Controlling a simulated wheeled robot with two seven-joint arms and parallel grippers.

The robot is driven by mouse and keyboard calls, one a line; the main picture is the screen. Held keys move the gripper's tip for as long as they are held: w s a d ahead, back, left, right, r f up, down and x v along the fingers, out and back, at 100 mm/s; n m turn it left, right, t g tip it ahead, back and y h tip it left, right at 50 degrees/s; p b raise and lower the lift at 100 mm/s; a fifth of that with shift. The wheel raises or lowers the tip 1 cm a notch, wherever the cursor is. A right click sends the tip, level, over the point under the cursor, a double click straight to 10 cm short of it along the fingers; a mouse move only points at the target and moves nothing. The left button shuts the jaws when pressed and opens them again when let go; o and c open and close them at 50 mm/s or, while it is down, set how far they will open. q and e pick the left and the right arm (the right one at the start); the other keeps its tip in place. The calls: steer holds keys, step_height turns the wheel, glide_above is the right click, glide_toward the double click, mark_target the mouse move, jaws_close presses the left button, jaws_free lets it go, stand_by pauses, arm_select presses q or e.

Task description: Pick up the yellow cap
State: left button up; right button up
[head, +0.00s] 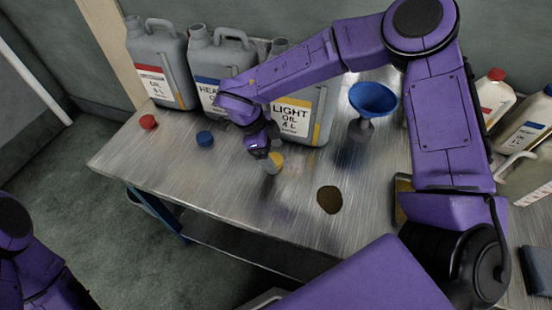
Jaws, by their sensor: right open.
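The yellow cap (278,158) sits on the metal table in front of the grey LIGHT oil can (300,108), partly hidden by my right gripper. My right gripper (271,166) points down at the cap with its jaws open. Its fingers overlap the cap in the picture, and I cannot tell whether they touch it. Part of my left arm shows at the lower left edge, but its gripper is out of view.
A red cap (148,121) and a blue cap (205,138) lie on the metal table (240,200) to the left. Grey cans with red (160,75) and blue (207,80) labels stand behind. A blue funnel (372,98) stands right of the LIGHT can. A dark spill (329,199) lies in front.

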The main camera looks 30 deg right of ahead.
mark_target(273, 158)
steer(key=f, duration=0.1)
steer(key=w+f, duration=0.1)
steer(key=f, duration=0.1)
steer(key=shift+w+d+f, duration=0.15)
steer(key=shift+d+f, duration=0.15)
steer(key=shift+d, duration=0.05)
steer(key=shift+w+d+f, duration=0.1)
steer(key=shift+w+f, duration=0.15)
steer(key=shift+f, duration=0.05)
steer(key=shift+s+r, duration=0.25)
steer(key=shift+s, duration=0.15)
steer(key=shift+c, duration=0.7)
steer(key=c, duration=1)
arm_select(q)
steer(key=shift+w+r, duration=0.1)
steer(key=shift+w, duration=0.4)
arm_select(e)
steer(key=shift+w+r, duration=0.1)
